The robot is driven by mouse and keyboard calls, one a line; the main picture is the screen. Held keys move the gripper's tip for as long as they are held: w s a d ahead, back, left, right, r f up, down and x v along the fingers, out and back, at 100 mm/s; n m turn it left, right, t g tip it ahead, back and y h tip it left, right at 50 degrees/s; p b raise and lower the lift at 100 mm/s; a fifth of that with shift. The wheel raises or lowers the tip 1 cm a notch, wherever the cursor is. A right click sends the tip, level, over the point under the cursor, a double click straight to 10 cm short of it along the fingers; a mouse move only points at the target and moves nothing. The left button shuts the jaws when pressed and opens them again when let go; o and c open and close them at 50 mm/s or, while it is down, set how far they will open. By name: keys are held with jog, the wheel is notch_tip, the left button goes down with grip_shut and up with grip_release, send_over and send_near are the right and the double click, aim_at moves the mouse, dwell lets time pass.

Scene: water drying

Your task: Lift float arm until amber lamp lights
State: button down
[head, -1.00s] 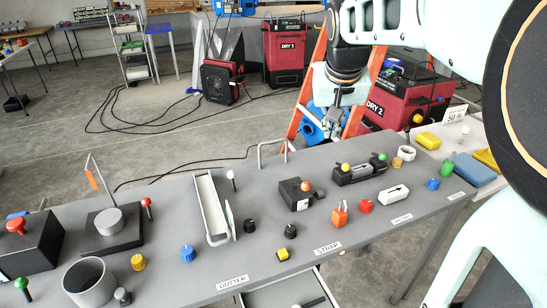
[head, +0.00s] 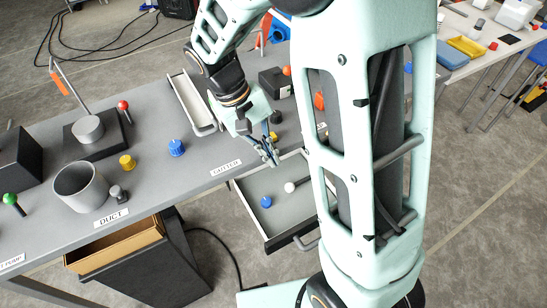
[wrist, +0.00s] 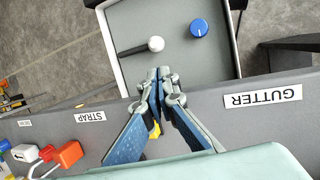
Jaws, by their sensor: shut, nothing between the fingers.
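My gripper (head: 268,152) is shut and empty, pointing down by the table's front edge, close to the open drawer. In the wrist view its fingertips (wrist: 160,72) meet in front of the drawer. I cannot tell for certain which part is the float arm. A thin upright rod with an orange tag (head: 62,80) stands at the far left beside a grey cylinder (head: 88,129) on a black base, well away from my gripper. An orange ball (head: 287,70) sits on a black box behind my arm. No lamp is clearly recognisable as the amber one.
The open drawer (head: 243,208) holds a blue knob (head: 266,201) and a black rod with a white ball (head: 289,187). The gutter trough (head: 186,98) lies behind my gripper. A grey cup (head: 82,187), yellow knob (head: 127,162) and blue knob (head: 176,147) stand left.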

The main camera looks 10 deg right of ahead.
aim_at(283, 184)
jog(key=b+x, duration=0.1)
jog(key=x, duration=0.7)
jog(key=shift+f, duration=0.3)
jog(key=shift+r, duration=0.2)
jog(key=shift+r+y+p, duration=0.15)
jog(key=shift+y+p, duration=0.25)
jog(key=shift+p, duration=0.1)
jog(key=shift+d+r+p, duration=0.1)
jog(key=shift+r+p, duration=0.1)
jog(key=shift+p, duration=0.3)
jog(key=r+g+y+p, duration=0.1)
jog(key=y+p, duration=0.1)
jog(key=shift+d+r+p, duration=0.2)
jog(key=shift+p, duration=0.2)
jog(key=y+p, duration=0.1)
jog(key=r+y+p, duration=0.1)
jog(key=y+p, duration=0.1)
jog(key=shift+w+d+r+n+g, duration=0.2)
jog(key=shift+d+r+n+g, duration=0.05)
jog(key=shift+d+n+g, duration=0.15)
jog(key=shift+d+r, duration=0.1)
jog(key=shift+r, duration=0.05)
jog(key=shift+w+d+r, duration=0.1)
jog(key=shift+d, duration=0.05)
